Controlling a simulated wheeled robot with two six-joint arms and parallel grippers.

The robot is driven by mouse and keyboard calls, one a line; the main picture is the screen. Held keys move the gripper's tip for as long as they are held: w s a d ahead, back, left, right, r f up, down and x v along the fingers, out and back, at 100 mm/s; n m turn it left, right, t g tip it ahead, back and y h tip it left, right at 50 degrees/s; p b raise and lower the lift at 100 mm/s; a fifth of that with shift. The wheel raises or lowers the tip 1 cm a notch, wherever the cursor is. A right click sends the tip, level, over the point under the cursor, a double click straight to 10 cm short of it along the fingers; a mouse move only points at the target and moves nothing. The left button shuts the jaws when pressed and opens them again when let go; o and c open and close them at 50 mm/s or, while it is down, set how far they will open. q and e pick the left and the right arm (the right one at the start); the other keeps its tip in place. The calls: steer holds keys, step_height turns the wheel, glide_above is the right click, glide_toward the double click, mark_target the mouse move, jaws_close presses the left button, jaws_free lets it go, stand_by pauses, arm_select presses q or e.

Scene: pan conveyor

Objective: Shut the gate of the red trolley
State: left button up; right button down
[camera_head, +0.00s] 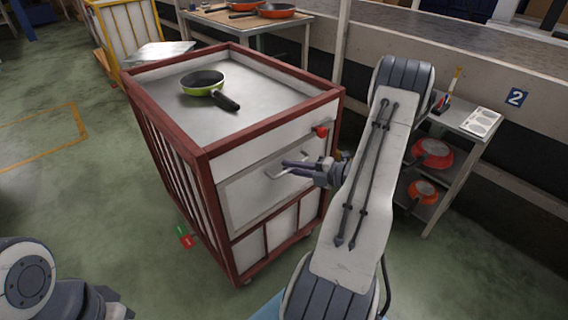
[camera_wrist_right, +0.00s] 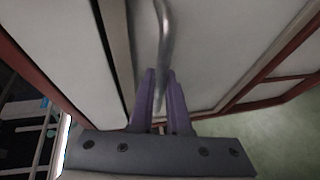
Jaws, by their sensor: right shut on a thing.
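The red trolley (camera_head: 207,150) stands in the middle of the head view, with a red frame and pale panels. Its gate (camera_head: 240,197) is the pale panel on the side facing me, seemingly close to the frame; I cannot tell if it is fully shut. A bent metal handle (camera_head: 275,175) is on the gate. My right gripper (camera_head: 290,167) is shut on this handle; the wrist view shows the handle (camera_wrist_right: 164,40) between the purple fingers (camera_wrist_right: 160,95). A red knob (camera_head: 320,131) sits above the gate's right end. My left gripper (camera_head: 115,306) is only partly in view at bottom left.
A green pan (camera_head: 203,83) lies on the trolley top. A shelf unit (camera_head: 470,135) with red pans stands at right, near my right arm. A yellow-framed trolley (camera_head: 130,28) and a table (camera_head: 250,27) with orange pans are behind. The floor at left is mostly clear.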

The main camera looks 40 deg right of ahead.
steer(key=shift+w, duration=0.1)
steer(key=c, duration=0.9)
jaws_free()
steer(key=shift+w, duration=0.1)
steer(key=shift+s+d+r, duration=0.15)
steer(key=shift+s+d, duration=0.1)
steer(key=shift+s, duration=0.2)
steer(key=p+v, duration=0.2)
steer(key=v, duration=0.7)
steer(key=shift+s, duration=0.25)
